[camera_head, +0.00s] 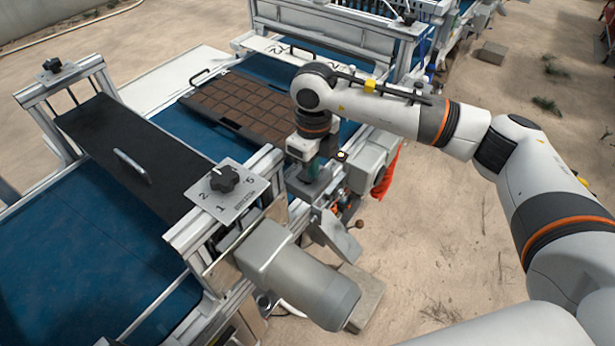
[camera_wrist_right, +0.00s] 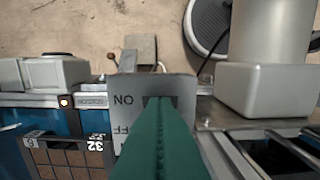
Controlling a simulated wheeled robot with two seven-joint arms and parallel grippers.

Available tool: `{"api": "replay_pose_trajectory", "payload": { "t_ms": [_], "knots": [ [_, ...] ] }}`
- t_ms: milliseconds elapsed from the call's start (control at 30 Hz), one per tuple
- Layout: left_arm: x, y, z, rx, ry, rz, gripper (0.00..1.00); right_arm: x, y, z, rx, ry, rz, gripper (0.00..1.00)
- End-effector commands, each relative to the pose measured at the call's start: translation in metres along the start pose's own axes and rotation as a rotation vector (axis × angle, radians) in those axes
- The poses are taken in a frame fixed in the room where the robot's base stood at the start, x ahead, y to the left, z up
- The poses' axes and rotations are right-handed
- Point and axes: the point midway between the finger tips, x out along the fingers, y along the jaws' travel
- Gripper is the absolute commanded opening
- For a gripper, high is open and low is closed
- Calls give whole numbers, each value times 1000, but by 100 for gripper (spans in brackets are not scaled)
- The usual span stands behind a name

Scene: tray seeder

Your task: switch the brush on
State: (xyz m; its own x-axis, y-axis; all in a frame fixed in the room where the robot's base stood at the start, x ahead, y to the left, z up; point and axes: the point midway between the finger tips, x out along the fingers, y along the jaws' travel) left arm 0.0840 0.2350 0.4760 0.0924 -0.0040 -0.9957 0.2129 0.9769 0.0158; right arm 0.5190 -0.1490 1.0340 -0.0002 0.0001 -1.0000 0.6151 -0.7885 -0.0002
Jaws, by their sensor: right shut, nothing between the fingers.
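In the right wrist view a grey switch plate (camera_wrist_right: 127,86) carries the upside-down letters ON and part of OFF. A dark slot or switch lies at its middle, mostly hidden behind the green fingers of my right gripper (camera_wrist_right: 160,102). The fingers are shut and empty, their tips over the plate beside the ON mark; whether they touch it I cannot tell. In the head view my right gripper (camera_head: 312,172) points down at the machine's near side, hiding the switch. My left gripper is in neither view.
A black knob (camera_head: 225,178) sits on a numbered plate, with a grey motor (camera_head: 300,275) below it. A black cover panel (camera_head: 130,155) spans the blue belt (camera_head: 85,250). A brown-celled tray (camera_head: 240,108) lies behind my gripper. Sandy floor (camera_head: 440,250) is open at right.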

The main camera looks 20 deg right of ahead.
Motion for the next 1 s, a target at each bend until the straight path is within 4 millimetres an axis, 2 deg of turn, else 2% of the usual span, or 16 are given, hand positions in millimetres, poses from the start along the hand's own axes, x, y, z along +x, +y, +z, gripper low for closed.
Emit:
{"api": "replay_pose_trajectory", "payload": {
  "t_ms": [633,833,1000],
  "knots": [
    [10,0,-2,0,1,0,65,11,0,0,0,-1,0,0],
    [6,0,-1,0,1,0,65,6,0,0,0,-2,-1,0],
    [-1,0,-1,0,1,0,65,-8,0,0,0,-1,0,0]
  ]
}}
